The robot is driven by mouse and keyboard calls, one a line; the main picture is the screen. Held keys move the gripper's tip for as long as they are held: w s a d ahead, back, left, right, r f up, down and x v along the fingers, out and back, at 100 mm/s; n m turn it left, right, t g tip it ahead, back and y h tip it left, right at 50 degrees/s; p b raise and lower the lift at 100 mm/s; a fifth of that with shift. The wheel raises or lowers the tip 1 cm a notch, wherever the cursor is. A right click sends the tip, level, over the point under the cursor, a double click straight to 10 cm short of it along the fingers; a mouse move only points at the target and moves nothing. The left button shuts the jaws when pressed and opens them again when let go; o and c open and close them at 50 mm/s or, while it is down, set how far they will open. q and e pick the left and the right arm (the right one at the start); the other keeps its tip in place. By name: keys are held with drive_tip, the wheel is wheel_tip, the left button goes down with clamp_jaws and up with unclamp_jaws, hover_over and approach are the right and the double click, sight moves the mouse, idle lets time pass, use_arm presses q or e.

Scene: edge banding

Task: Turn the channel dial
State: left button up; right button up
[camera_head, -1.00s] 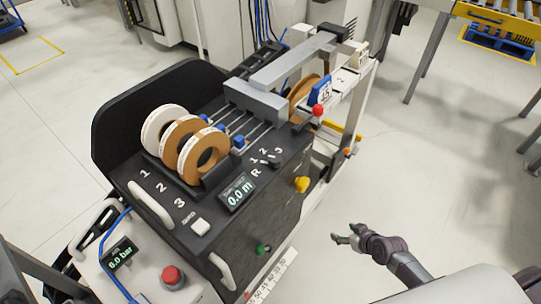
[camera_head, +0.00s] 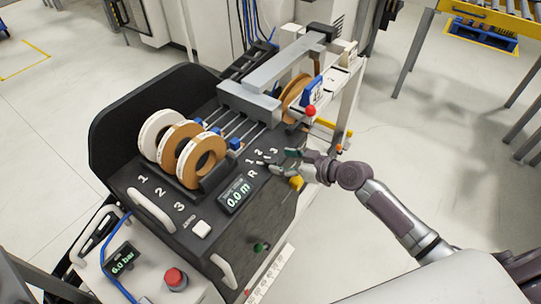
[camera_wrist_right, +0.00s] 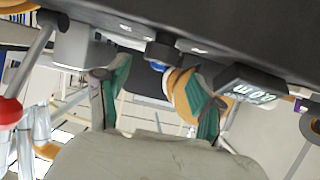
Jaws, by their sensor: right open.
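The channel dial (camera_head: 264,163) is a small black knob on the dark sloping panel, beside the labels R, 1, 2 and 3. My right gripper (camera_head: 284,160) is open with its fingers at the dial, partly covering it. In the right wrist view the two green-padded fingers (camera_wrist_right: 158,92) stand apart, and a dark knob (camera_wrist_right: 162,52) that looks like the dial lies between and beyond them. I cannot tell whether a finger touches it. My left gripper is out of view.
A 0.0 m display (camera_head: 237,193) and a white button (camera_head: 201,229) sit near the dial. A yellow knob (camera_head: 296,182) is just below my right gripper, and a red ball (camera_head: 310,111) is above.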

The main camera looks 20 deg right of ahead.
sight(271, 160)
drive_tip(key=x, duration=0.5)
drive_tip(key=shift+w, duration=0.1)
drive_tip(key=c, duration=1.1)
drive_tip(key=shift+r+p, duration=0.2)
drive_tip(key=shift+p, duration=0.7)
drive_tip(key=shift+c, duration=0.3)
drive_tip(key=m+t+h+p, duration=0.1)
drive_tip(key=m+h+p, duration=0.2)
drive_tip(key=p, duration=0.3)
drive_tip(key=m+t+h+p, duration=0.1)
drive_tip(key=m+h+p, duration=0.1)
drive_tip(key=p, duration=0.4)
drive_tip(key=shift+a+r+m+t+h, duration=0.1)
drive_tip(key=shift+a+m+t+h, duration=0.05)
drive_tip(key=shift+m+t+h, duration=0.2)
drive_tip(key=shift+f+m+h+p, duration=0.3)
drive_tip(key=shift+m+h+p, duration=0.6)
drive_tip(key=shift+h, duration=0.25)
